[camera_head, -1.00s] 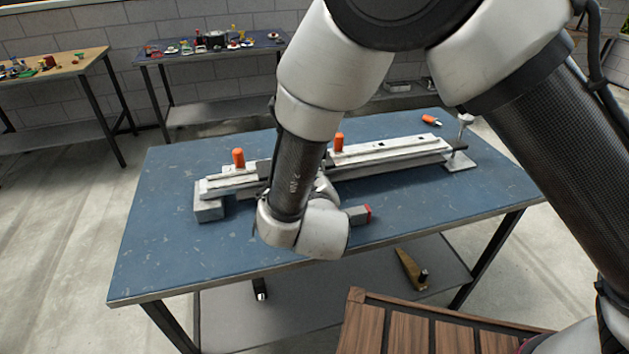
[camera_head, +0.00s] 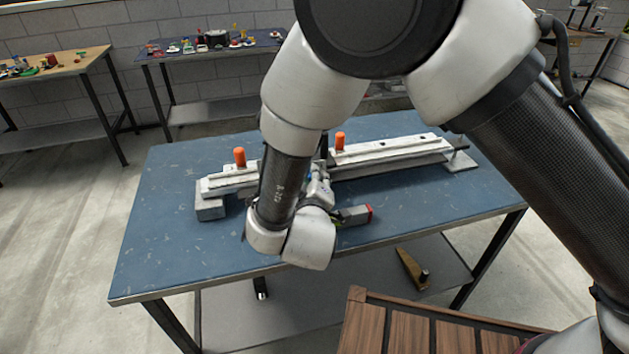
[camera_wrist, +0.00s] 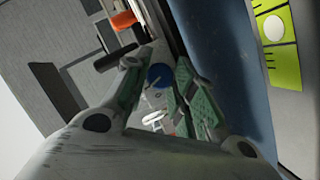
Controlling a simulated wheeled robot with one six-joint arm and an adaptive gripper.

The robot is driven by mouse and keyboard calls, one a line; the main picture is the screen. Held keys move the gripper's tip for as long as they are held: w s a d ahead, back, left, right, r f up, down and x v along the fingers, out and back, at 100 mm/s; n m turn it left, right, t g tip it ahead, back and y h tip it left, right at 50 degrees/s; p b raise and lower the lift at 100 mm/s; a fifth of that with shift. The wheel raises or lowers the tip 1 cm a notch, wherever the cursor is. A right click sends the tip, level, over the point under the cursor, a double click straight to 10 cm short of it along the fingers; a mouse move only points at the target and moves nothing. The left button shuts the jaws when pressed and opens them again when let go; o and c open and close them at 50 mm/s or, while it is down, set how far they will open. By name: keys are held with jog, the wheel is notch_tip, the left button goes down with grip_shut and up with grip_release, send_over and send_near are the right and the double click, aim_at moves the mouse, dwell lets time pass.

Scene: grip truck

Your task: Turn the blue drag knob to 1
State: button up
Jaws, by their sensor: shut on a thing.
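The blue knob (camera_wrist: 160,75) shows in the wrist view between the two green-padded fingers of my gripper (camera_wrist: 163,69). The fingers are closed on it, one on each side. Any number or pointer mark on it cannot be read. In the head view my gripper (camera_head: 319,188) is at the near side of the long grey metal device (camera_head: 395,153) on the blue table, and my wrist hides the knob there.
A grey block with a red end (camera_head: 356,214) juts out to the right of my wrist. The blue table's front part (camera_head: 180,265) is clear. A wooden slatted surface (camera_head: 410,335) is nearer.

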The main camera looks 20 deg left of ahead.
jog(key=o, duration=1)
jog(key=v, duration=1.2)
